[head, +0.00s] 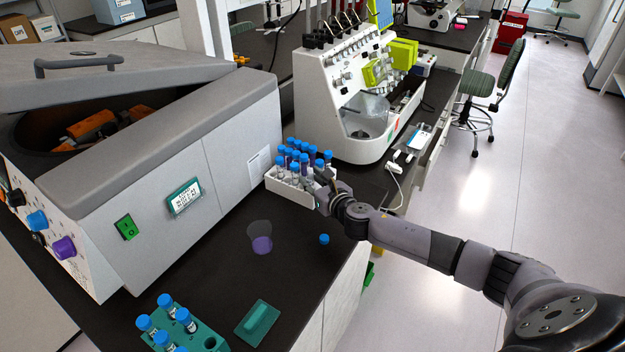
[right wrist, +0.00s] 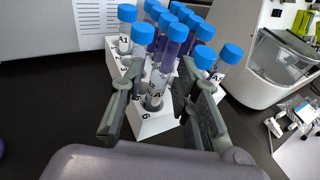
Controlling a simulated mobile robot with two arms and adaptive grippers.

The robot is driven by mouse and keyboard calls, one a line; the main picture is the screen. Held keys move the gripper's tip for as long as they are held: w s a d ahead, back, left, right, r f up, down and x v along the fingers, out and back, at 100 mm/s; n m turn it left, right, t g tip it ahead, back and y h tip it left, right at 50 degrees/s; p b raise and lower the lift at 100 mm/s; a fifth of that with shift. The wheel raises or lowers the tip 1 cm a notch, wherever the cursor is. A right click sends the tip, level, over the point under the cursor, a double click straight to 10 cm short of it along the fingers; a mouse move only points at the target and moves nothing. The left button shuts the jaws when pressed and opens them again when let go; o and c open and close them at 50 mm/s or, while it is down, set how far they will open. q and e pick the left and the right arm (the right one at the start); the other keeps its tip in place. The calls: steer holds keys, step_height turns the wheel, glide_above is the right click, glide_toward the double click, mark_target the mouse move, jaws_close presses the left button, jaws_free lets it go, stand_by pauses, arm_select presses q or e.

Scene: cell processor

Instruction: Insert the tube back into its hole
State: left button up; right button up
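A white rack (head: 284,190) with several blue-capped tubes stands on the black bench beside the grey machine. Some tubes hold purple liquid, others look clear. My right gripper (head: 322,186) is at the rack's near right end. The right gripper's fingers (right wrist: 160,92) are apart, one on each side of this tube, with gaps showing. The tube's lower end is hidden inside the rack. My left gripper is out of view.
A grey centrifuge-like machine (head: 235,128) with a raised lid is left of the rack. A white instrument (head: 335,85) stands behind it. A beaker with purple liquid (head: 261,243), a blue cap (head: 324,239), a teal rack (head: 207,340) and a teal block (head: 257,321) are nearer.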

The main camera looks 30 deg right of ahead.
steer(key=shift+o, duration=0.5)
steer(key=shift+s, duration=0.15)
steer(key=v, duration=1.1)
steer(key=shift+s, duration=0.4)
